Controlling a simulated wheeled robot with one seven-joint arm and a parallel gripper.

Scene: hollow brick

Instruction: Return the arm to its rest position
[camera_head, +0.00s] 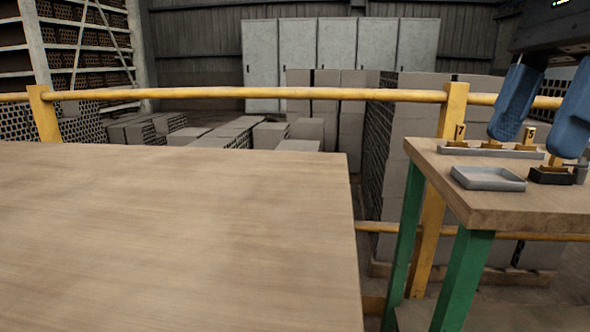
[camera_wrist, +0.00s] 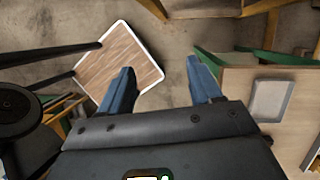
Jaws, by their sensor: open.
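My gripper (camera_head: 532,145) is at the upper right of the head view, with its two blue fingers pointing down and spread apart. The fingers overlap the small side table (camera_head: 440,168) in the picture; whether they are above it or nearer to me is hard to tell there. In the wrist view my gripper (camera_wrist: 160,66) is open, with nothing between the fingers and bare floor showing in the gap. The side table (camera_wrist: 232,110) lies to the right of the fingers in that view.
A large bare wooden table (camera_head: 170,235) fills the left. A yellow rail (camera_head: 250,93) runs behind. A square wooden top (camera_wrist: 118,62) shows in the wrist view.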

